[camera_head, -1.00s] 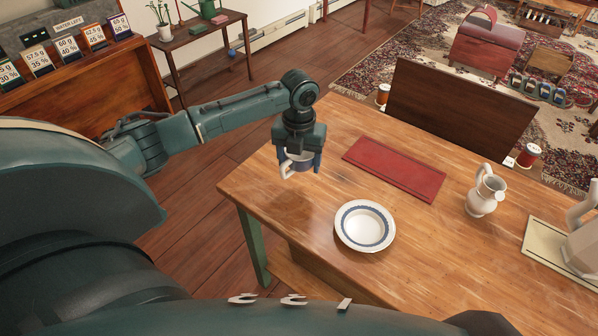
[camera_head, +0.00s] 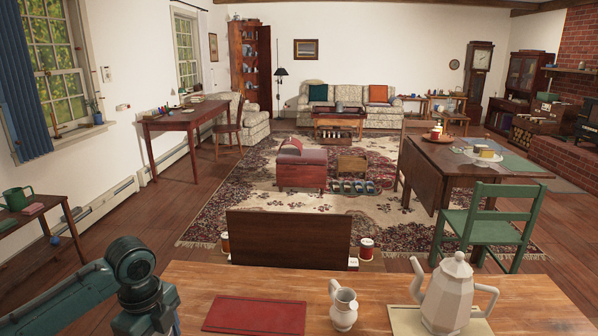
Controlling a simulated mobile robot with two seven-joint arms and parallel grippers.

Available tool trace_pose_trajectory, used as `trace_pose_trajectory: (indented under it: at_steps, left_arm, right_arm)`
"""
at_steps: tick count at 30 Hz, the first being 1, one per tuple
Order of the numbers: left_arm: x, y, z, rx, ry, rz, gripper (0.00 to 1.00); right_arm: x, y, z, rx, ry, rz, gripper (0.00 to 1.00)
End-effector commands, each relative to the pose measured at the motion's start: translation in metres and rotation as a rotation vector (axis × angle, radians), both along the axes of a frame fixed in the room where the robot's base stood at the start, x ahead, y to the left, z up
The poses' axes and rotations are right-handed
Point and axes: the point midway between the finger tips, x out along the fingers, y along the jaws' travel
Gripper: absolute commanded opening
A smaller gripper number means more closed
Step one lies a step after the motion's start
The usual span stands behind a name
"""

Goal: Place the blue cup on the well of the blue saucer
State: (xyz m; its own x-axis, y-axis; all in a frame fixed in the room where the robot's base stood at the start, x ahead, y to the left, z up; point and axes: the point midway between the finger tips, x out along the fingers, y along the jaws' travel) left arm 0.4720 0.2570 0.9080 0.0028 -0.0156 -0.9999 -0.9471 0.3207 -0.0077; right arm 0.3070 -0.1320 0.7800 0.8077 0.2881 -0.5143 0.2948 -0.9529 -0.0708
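The upper part of my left gripper (camera_head: 148,312) and its wrist show at the bottom left, over the left end of the wooden table (camera_head: 560,312). Its fingers are below the picture's edge, so I cannot see whether they are open or shut. The blue cup and the blue saucer are both out of view. My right gripper is not in view.
A red mat (camera_head: 255,315), a small white jug (camera_head: 343,306) and a large white pot (camera_head: 447,293) on a pale board (camera_head: 405,322) are on the table. A dark panel (camera_head: 289,239) stands behind its far edge. The table's near part is cut off.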

Motion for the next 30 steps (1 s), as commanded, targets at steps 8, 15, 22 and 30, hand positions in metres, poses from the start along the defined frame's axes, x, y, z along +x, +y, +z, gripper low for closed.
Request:
trace_pose_trajectory:
  at_steps: [8,15,22,30]
  left_arm:
    - [-0.018,-0.021,0.029,-0.004,0.007,0.509,0.4]
    - [-0.036,-0.037,0.049,-0.004,0.015,0.953,0.4]
    - [-0.053,-0.05,0.068,0.0,0.019,1.378,0.4]
    - [-0.071,-0.06,0.083,0.005,0.018,1.766,0.4]
  right_arm:
    - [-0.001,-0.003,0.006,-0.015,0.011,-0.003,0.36]
    - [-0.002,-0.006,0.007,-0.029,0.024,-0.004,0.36]
    - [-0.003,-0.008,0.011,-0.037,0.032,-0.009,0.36]
    - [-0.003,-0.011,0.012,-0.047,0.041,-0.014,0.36]
